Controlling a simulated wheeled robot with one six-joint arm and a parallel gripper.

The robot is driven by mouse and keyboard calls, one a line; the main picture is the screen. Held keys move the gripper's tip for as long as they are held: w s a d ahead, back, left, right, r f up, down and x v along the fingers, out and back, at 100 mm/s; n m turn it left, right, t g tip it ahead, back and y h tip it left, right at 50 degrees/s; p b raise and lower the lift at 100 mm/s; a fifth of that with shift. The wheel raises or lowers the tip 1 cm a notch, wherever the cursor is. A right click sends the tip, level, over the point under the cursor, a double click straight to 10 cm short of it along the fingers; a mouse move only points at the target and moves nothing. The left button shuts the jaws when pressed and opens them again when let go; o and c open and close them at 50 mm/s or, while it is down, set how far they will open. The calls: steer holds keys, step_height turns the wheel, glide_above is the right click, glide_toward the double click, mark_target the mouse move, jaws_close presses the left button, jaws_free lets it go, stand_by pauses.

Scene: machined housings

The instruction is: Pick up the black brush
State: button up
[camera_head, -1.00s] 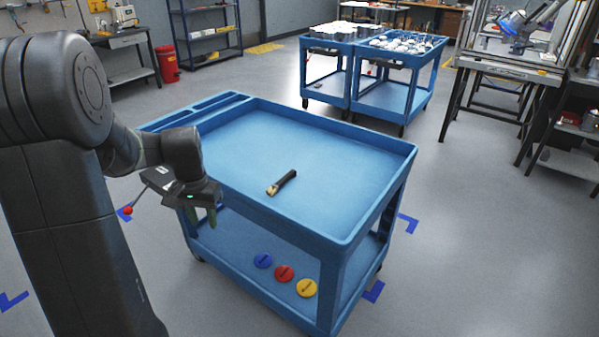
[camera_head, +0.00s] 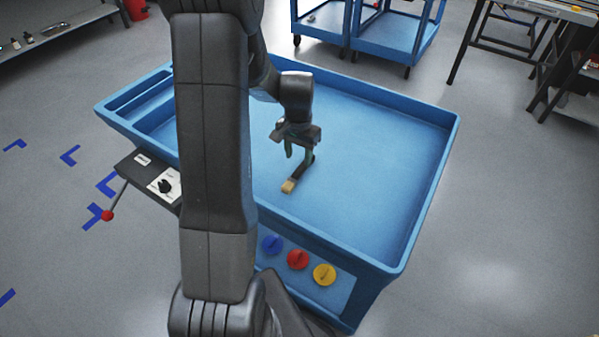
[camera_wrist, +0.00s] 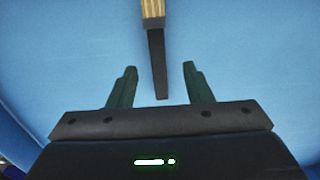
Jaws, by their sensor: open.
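The black brush (camera_head: 302,174) lies on the top tray of the blue cart (camera_head: 385,205). Its tan bristle end points toward the near side in the head view. My gripper (camera_head: 299,158) is over the tray, right at the handle end of the brush, and partly covers it. In the wrist view the brush (camera_wrist: 157,60) runs down from the top edge, bristles at the top, and its black handle end reaches between the two green fingers of my gripper (camera_wrist: 156,85). The fingers are open, with a gap on both sides of the handle. I cannot tell the height above the tray.
The cart's raised rim (camera_head: 432,190) surrounds the tray; the rest of the tray floor is clear. Another blue cart (camera_head: 400,38) stands behind, with bare floor between.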

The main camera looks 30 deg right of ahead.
mark_target(298, 171)
steer(key=shift+s+a+f, duration=0.1)
steer(key=shift+s+f, duration=0.05)
steer(key=shift+f, duration=0.3)
steer(key=shift+s+f+p, duration=0.1)
steer(key=shift+f+p, duration=0.2)
steer(key=shift+f, duration=1.9)
jaws_close()
